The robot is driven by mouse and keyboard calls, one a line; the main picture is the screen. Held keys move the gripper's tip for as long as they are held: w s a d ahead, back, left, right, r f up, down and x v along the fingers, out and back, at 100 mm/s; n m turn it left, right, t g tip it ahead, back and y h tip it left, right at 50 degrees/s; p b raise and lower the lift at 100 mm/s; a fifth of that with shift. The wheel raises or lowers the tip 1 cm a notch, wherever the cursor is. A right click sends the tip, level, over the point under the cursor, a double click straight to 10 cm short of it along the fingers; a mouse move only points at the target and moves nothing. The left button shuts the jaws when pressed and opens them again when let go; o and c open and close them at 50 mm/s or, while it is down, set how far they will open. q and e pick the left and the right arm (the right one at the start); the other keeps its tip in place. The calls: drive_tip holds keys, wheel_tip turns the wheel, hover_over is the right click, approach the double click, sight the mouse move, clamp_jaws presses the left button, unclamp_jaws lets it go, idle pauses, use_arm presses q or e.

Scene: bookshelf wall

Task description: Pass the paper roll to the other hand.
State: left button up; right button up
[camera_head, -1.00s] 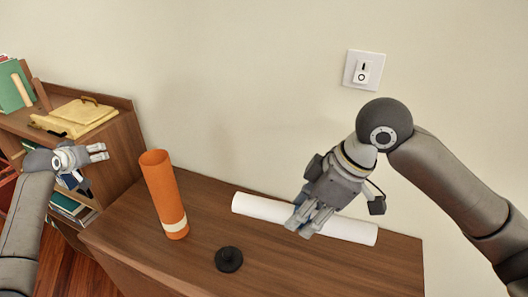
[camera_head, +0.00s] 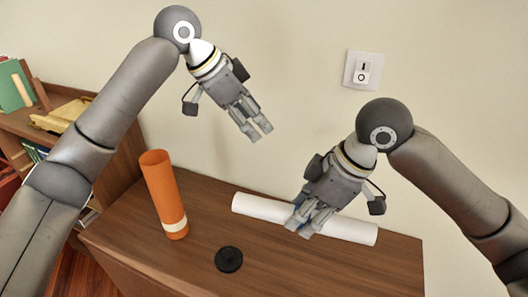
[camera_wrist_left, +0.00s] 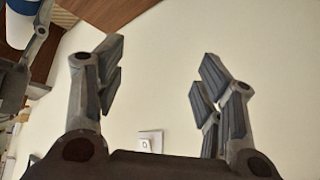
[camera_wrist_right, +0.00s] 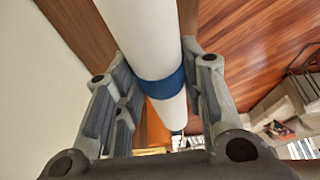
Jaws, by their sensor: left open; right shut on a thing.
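The paper roll (camera_head: 264,208) is a long white tube with a blue band, lying lengthwise along the back of the brown cabinet top. I cannot tell whether it touches the top. My right gripper (camera_head: 303,226) is shut around its middle and hides part of it. In the right wrist view the roll (camera_wrist_right: 145,35) runs between the fingers, with the blue band there. My left gripper (camera_head: 256,133) is open and empty, in the air above and left of the right one. The left wrist view shows part of the roll (camera_wrist_left: 18,25) at the top left corner.
An orange tube (camera_head: 164,190) stands upright on the left of the cabinet top (camera_head: 200,258). A black round object (camera_head: 229,259) lies near the front. A bookshelf (camera_head: 118,165) is at the left. A light switch (camera_head: 363,70) is on the wall.

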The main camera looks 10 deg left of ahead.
use_arm(q)
drive_tip(key=s+d+m+g+y, duration=0.2)
drive_tip(key=s+d+m, duration=0.2)
drive_tip(key=s, duration=0.3)
drive_tip(key=m+g+y, duration=0.1)
drive_tip(key=m+y, duration=0.2)
hover_over(264, 199)
drive_tip(key=shift+m+y, duration=0.3)
wheel_tip(264, 199, down, 12)
drive_tip(key=shift+r, duration=0.2)
drive_tip(key=c, duration=1.1)
drive_tip(key=shift+c, duration=0.4)
use_arm(e)
drive_tip(key=o, duration=1.1)
drive_tip(key=shift+o, duration=0.2)
drive_tip(key=shift+r, duration=0.1)
